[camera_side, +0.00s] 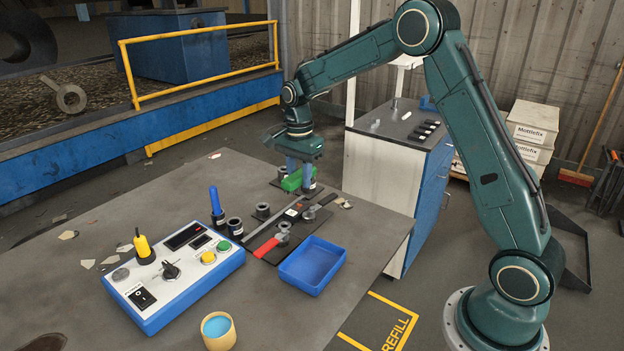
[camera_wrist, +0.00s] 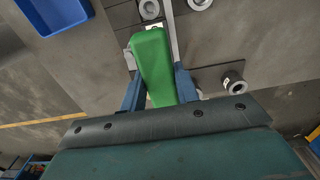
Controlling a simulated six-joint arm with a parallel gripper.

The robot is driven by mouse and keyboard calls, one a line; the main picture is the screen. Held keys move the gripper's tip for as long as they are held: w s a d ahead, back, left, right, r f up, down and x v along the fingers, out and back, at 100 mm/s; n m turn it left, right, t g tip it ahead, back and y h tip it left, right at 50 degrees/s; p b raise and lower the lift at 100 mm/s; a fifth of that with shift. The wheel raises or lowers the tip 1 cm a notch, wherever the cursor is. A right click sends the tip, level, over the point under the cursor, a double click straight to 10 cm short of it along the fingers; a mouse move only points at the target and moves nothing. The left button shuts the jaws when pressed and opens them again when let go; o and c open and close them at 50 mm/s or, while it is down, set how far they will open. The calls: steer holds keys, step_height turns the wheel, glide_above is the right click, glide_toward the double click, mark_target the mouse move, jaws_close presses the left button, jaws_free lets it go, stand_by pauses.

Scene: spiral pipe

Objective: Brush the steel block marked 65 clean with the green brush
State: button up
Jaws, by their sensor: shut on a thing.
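My gripper (camera_side: 299,174) is shut on the green brush (camera_side: 292,181) above the far end of the dark mat on the table. In the wrist view the green brush (camera_wrist: 153,62) sits between the two blue fingers (camera_wrist: 158,88) and points away from me. Its bristles are hidden. Several small round steel pieces stand around it, among them one at the right in the wrist view (camera_wrist: 232,82) and one near the top (camera_wrist: 149,9). I cannot read a 65 on any of them, so I cannot tell which is the marked block.
A red-handled tool (camera_side: 266,248) lies along the mat near a blue tray (camera_side: 312,262). A control box (camera_side: 175,275), dark jars (camera_side: 235,228) and a cup of blue liquid (camera_side: 219,331) stand to the left and front. The table's front middle is clear.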

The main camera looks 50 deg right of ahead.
mark_target(291, 179)
stand_by(0.3)
steer(key=shift+a+r, duration=0.5)
steer(key=shift+a, duration=0.3)
steer(key=shift+a+r, duration=0.45)
steer(key=shift+a, duration=0.35)
steer(key=shift+f, duration=4.2)
steer(key=shift+d+r, duration=0.1)
steer(key=shift+d, duration=0.85)
steer(key=shift+c, duration=0.3)
steer(key=shift+d, duration=1.85)
steer(key=shift+a, duration=2.7)
steer(key=shift+r, duration=4.1)
